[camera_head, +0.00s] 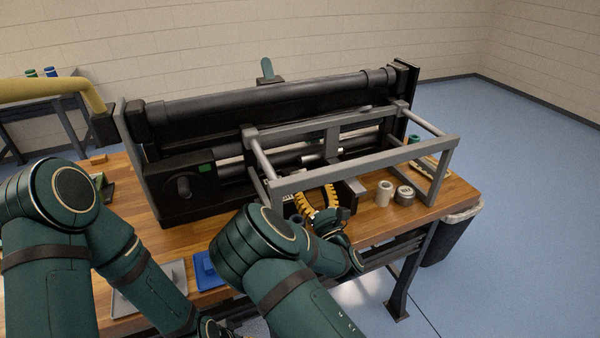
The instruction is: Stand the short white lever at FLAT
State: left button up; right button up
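The large black press (270,110) with long rollers stands on the wooden table. I cannot make out a short white lever or a FLAT mark on it. A dark round knob (183,187) sits on its front left block, near a small green patch (206,167). A green-grey upright handle (267,69) stands behind the top roller. My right gripper (335,220) is low in front of the press, beside the yellow toothed ring; its fingers are too small and dark to read. My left arm reaches down to the bottom edge, where its end is mostly cut off.
A grey bar frame (365,165) juts forward from the press. A yellow toothed ring (318,199) lies under it. A pale cup (384,193) and a grey round piece (405,195) stand to the right. A thick yellow bar (45,89) is at the left. A bin (450,240) stands beyond the table's right end.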

aim_at(300, 171)
jog(key=w, duration=0.2)
jog(key=w+a, duration=0.1)
jog(key=w, duration=0.1)
jog(key=w+a+b, duration=0.1)
jog(key=w, duration=0.2)
jog(key=shift+w+a+r, duration=0.1)
jog(key=shift+a+r, duration=0.05)
jog(key=shift+r, duration=0.1)
jog(key=shift+w+a+r, duration=0.15)
jog(key=shift+w+r, duration=0.2)
jog(key=shift+w, duration=0.3)
jog(key=shift+s, duration=0.1)
grip_shut()
